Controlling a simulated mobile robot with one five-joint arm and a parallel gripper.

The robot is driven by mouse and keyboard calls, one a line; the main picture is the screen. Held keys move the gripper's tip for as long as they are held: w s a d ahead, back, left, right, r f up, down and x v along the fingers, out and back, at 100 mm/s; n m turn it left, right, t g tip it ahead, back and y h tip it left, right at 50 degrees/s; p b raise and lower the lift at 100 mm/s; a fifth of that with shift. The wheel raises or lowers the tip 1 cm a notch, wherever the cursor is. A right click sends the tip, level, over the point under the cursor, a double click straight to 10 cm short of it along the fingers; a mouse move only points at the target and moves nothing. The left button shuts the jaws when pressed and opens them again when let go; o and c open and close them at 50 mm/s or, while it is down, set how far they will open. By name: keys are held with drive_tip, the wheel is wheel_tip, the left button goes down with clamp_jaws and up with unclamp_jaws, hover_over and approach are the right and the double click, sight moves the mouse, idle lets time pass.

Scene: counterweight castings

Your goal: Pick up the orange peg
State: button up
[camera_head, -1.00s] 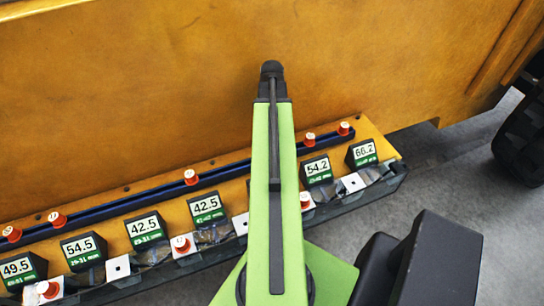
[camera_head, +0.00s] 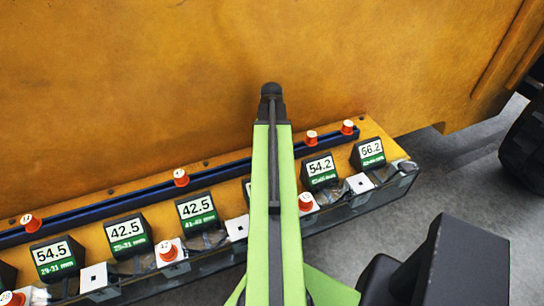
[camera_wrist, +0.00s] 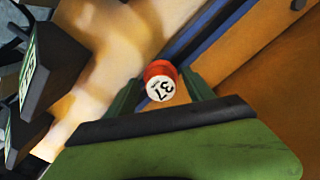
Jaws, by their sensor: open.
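In the wrist view an orange peg (camera_wrist: 158,68) with a white top printed "37" sits beside a blue rail, between the two dark green fingers of my gripper (camera_wrist: 160,82). The fingers are apart and I cannot tell that either touches it. In the head view my gripper is hidden by my green arm. Several orange pegs with white tops show there: one on the rail left of my arm (camera_head: 181,178), two on the rail to its right (camera_head: 311,138) (camera_head: 347,128), and others in front. I cannot tell which of them is the "37" peg.
A dark blue rail (camera_head: 105,212) runs along an orange ledge below a large orange casting (camera_head: 130,80).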

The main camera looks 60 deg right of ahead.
drive_tip(key=shift+r, duration=0.1)
drive_tip(key=shift+c, duration=0.3)
clamp_jaws()
drive_tip(key=shift+r, duration=0.1)
wheel_tip(320, 180, up, 5)
drive_tip(key=p, duration=0.5)
drive_tip(key=shift+f, duration=0.2)
drive_tip(key=s+r+p, duration=0.6)
drive_tip(key=s, duration=0.5)
drive_tip(key=shift+s+d, duration=0.2)
drive_tip(key=shift+s, duration=0.15)
drive_tip(key=shift+r, duration=0.1)
